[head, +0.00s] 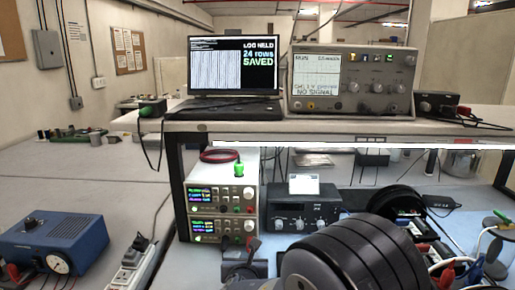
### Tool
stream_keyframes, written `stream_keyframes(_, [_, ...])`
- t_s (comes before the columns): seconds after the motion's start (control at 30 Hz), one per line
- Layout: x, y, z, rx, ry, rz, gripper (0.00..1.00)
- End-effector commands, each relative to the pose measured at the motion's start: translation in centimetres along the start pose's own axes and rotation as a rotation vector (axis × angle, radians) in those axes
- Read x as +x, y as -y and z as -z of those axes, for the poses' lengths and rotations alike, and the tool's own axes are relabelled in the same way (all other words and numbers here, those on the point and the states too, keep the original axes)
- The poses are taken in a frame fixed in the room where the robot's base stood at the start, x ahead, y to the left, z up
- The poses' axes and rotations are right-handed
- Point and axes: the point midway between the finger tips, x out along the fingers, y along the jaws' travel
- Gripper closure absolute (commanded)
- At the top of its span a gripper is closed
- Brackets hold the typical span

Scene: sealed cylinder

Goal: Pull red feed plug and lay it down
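Several red plugs or terminals are in the head view, and I cannot tell which is the feed plug. One red plug (422,248) sits among dark connectors at the right of the lower bench. A red connector (249,240) shows on the front of the lower power supply (215,227). A red lead (219,155) lies coiled on the upper power supply (212,197), beside a green plug (239,169). Another red piece (12,272) is on the blue box with a dial (50,240) at left. My gripper's fingers are not visible.
A black radio-like unit (303,212) stands below. A power strip (133,266) is at lower left. The left bench (70,180) has clear room.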

Motion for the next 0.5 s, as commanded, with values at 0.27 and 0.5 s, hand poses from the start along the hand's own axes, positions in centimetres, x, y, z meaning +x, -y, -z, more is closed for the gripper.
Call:
stream_keyframes(0.27, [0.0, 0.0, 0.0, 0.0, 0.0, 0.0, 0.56])
stream_keyframes(0.5, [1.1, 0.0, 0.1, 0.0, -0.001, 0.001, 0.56])
